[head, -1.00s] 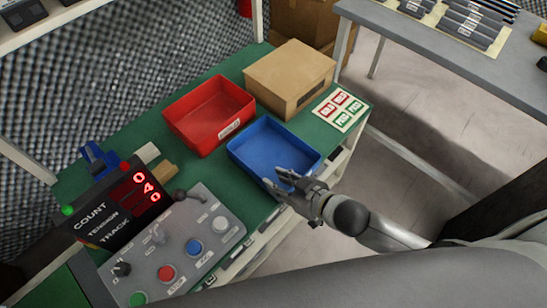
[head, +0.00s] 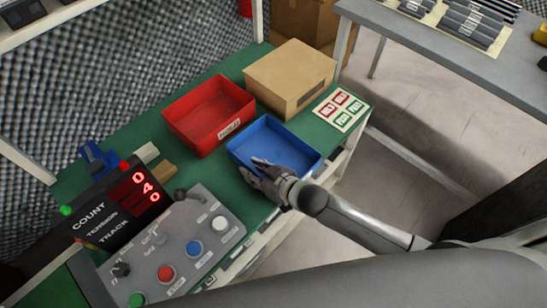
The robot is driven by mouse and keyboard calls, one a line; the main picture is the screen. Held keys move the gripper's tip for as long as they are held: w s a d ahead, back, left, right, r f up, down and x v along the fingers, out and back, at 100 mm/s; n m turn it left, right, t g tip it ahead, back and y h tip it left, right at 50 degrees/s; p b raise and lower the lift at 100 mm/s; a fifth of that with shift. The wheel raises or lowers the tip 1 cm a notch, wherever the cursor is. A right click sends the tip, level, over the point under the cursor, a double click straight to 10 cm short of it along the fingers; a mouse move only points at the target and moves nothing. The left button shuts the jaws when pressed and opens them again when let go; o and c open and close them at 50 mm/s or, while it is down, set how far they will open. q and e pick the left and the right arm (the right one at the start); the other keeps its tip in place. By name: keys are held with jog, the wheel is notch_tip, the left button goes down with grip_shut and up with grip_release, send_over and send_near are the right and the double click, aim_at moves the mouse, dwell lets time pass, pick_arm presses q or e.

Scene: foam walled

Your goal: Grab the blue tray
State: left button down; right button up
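The blue tray (head: 274,140) is an open, empty-looking rectangular bin on the green bench top, in the middle of the head view. My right gripper (head: 252,173) is at the tray's near left corner, over or against its near wall. The gripper covers part of that wall. The fingers look blurred together, and I cannot tell whether they are apart or closed on the rim. My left gripper is not in view.
A red bin (head: 208,113) stands left of the tray and a cardboard box (head: 290,77) behind it. A label card (head: 341,108) lies to the right. A control panel (head: 178,250) and a counter display (head: 120,205) stand nearer, on the left. Green bench surface (head: 225,190) shows between panel and tray.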

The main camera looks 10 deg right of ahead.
jog(key=shift+c, duration=0.4)
grip_shut()
jog(key=shift+r, duration=0.15)
jog(key=shift+r, duration=0.4)
notch_tip(320, 180, up, 2)
jog(key=shift+r, duration=0.25)
jog(key=s+a+r, duration=0.1)
jog(key=s+r, duration=0.3)
jog(key=s, duration=0.3)
jog(key=s+a+r+p, duration=0.1)
jog(key=s+r, duration=0.4)
jog(key=s, duration=0.2)
jog(key=shift+r, duration=0.25)
